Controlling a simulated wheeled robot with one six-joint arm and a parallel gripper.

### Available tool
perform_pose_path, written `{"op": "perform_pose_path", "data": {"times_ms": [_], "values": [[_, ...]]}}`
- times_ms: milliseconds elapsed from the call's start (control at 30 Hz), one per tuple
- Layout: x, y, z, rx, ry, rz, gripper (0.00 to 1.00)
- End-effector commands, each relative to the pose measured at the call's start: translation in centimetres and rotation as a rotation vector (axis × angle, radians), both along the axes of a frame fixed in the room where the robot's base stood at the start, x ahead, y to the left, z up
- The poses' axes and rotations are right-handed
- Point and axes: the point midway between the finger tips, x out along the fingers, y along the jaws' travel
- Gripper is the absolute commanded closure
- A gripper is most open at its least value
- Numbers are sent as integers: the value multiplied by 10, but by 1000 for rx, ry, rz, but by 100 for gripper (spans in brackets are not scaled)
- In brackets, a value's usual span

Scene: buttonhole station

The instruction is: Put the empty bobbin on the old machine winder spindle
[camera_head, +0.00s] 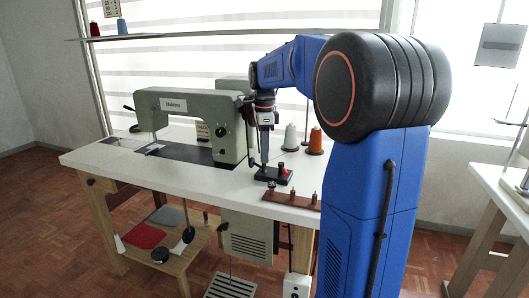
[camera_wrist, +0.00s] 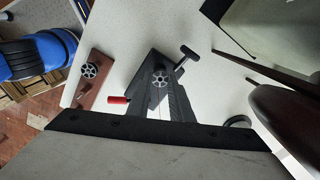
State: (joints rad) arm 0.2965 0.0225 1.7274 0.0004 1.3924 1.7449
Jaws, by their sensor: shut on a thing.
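My gripper (camera_head: 264,164) points down over the black winder base (camera_head: 273,179) on the white table, to the right of the old machine. In the wrist view its dark fingers (camera_wrist: 160,88) are shut on a small grey spoked bobbin (camera_wrist: 160,79). The bobbin is seen end-on, over the black winder base (camera_wrist: 139,79). The spindle is hidden under the bobbin and fingers, so I cannot tell whether the bobbin is around it or above it. A red-tipped part (camera_wrist: 118,100) sticks out beside the fingers, and a black T-shaped part (camera_wrist: 190,54) lies on the other side.
A brown peg rack (camera_head: 291,199) stands near the table's front edge; another spoked bobbin (camera_wrist: 88,70) sits on it. The grey-green sewing machine (camera_head: 188,108) is left of my gripper. White (camera_head: 291,138) and orange (camera_head: 315,140) thread cones stand behind. Bare table shows around the winder.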

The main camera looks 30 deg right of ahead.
Motion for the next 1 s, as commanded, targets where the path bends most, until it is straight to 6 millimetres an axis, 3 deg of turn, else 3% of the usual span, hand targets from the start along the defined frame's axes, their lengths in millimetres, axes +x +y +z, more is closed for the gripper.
{"op": "perform_pose_path", "data": {"times_ms": [467, 500, 567, 1000], "values": [[0, 0, -6, 0, 0, 0, 100], [0, 0, -6, 0, 0, 0, 71], [0, 0, -6, 0, 0, 0, 59], [0, 0, 4, 0, -1, 0, 59]]}}
